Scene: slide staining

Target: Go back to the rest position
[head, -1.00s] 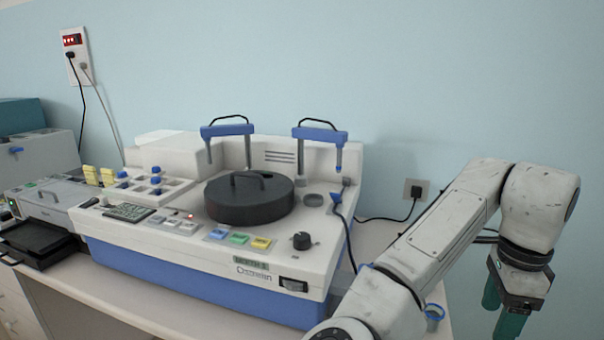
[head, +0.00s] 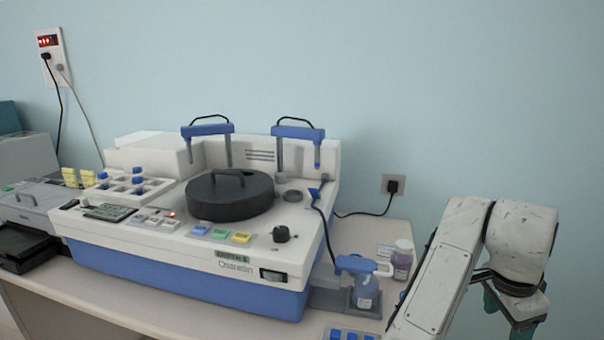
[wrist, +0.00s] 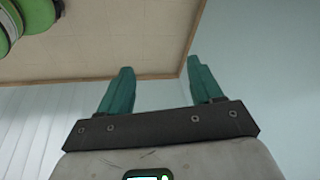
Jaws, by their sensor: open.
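My gripper (wrist: 158,82) shows in the wrist view with its two teal fingers spread apart and nothing between them. In the head view my gripper (head: 512,318) is at the lower right, partly cut off by the bottom edge and partly behind my own arm. It is to the right of the bench and apart from the staining machine (head: 180,265), a white and blue unit with a round black lid (head: 230,200).
A blue-topped rack (head: 348,335) is at the bench front. A wall socket (head: 394,185) has a cable plugged in.

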